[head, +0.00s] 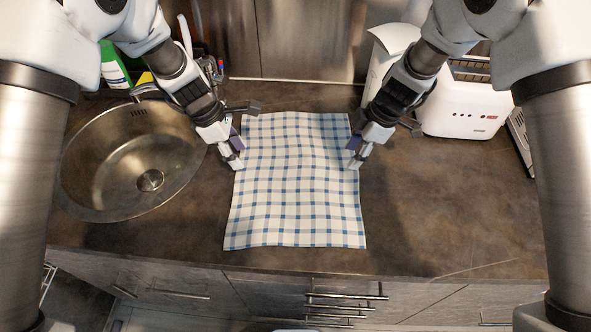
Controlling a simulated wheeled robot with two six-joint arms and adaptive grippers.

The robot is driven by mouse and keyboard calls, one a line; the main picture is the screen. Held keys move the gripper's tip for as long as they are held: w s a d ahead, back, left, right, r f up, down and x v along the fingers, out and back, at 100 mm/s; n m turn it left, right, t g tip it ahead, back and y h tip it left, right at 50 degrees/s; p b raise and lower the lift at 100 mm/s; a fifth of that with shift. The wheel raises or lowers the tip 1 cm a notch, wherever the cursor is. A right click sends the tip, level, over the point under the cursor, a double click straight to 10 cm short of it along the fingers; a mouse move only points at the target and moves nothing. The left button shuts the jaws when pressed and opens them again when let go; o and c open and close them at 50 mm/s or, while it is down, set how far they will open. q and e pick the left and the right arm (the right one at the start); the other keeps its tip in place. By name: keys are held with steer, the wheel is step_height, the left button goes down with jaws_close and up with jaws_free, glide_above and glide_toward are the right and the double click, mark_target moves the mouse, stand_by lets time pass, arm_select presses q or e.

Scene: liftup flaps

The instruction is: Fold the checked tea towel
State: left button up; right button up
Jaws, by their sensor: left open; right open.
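The blue-and-white checked tea towel (296,190) lies spread out flat on the brown countertop, with slight ripples. Its near edge lies close to the counter's front edge. My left gripper (243,138) is open at the towel's left edge, toward the far left corner. My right gripper (376,143) is open at the towel's right edge, toward the far right corner. Each gripper has one finger low beside the towel's side edge. I cannot tell whether either finger touches the cloth.
A round metal sink (133,165) is set into the counter on the left. A white toaster (468,112) stands at the back right. A green bottle (114,66) stands at the back left. The counter (450,205) right of the towel is clear. Drawers with handles lie below the front edge.

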mark_target(244, 173)
arm_select(q)
step_height(244, 173, down, 4)
steer(key=shift+s+f, duration=0.1)
steer(key=shift+f, duration=0.15)
arm_select(e)
step_height(244, 173, down, 4)
steer(key=shift+s+f, duration=0.1)
steer(key=shift+f, duration=0.15)
arm_select(q)
steer(key=shift+f+b, duration=0.3)
arm_select(e)
steer(key=shift+f, duration=0.3)
arm_select(q)
steer(key=shift+s+r, duration=0.1)
steer(key=shift+r, duration=0.05)
steer(key=shift+c, duration=1)
arm_select(e)
steer(key=shift+s+r, duration=0.1)
steer(key=shift+r, duration=0.05)
steer(key=shift+c, duration=1)
arm_select(q)
steer(key=c, duration=0.5)
arm_select(e)
steer(key=c, duration=0.5)
arm_select(q)
jaws_close()
arm_select(e)
jaws_close()
